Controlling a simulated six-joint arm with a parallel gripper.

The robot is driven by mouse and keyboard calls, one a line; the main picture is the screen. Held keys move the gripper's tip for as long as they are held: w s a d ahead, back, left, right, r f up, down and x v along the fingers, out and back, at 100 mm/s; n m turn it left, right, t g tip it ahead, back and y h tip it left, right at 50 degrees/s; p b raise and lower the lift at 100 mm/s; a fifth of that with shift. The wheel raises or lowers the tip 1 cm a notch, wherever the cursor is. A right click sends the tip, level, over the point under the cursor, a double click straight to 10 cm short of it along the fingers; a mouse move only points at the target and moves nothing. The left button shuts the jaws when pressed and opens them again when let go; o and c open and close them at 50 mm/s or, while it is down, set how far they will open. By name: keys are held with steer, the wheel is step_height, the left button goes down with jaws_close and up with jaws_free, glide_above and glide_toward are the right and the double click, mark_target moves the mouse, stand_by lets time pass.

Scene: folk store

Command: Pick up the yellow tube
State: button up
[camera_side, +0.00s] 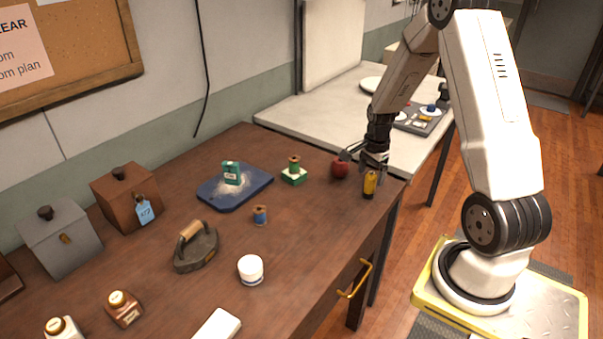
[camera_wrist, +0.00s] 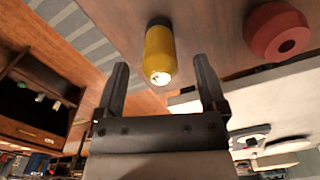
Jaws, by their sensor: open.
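The yellow tube (camera_side: 370,185) stands upright near the right end of the brown table, close to its front edge. It has a dark band at one end. In the wrist view the yellow tube (camera_wrist: 160,54) lies ahead of my gripper (camera_wrist: 162,75), between the lines of the two fingers. My gripper (camera_side: 366,160) is open and empty, just above and behind the tube in the side view. The fingers appear apart from the tube; the exact gap is hard to tell.
A dark red object (camera_side: 340,168) stands just left of the tube and shows at the upper right in the wrist view (camera_wrist: 278,32). A white counter (camera_side: 330,115) stands behind.

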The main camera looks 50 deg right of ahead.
mark_target(370, 184)
steer(key=shift+f, duration=2.1)
steer(key=c, duration=1)
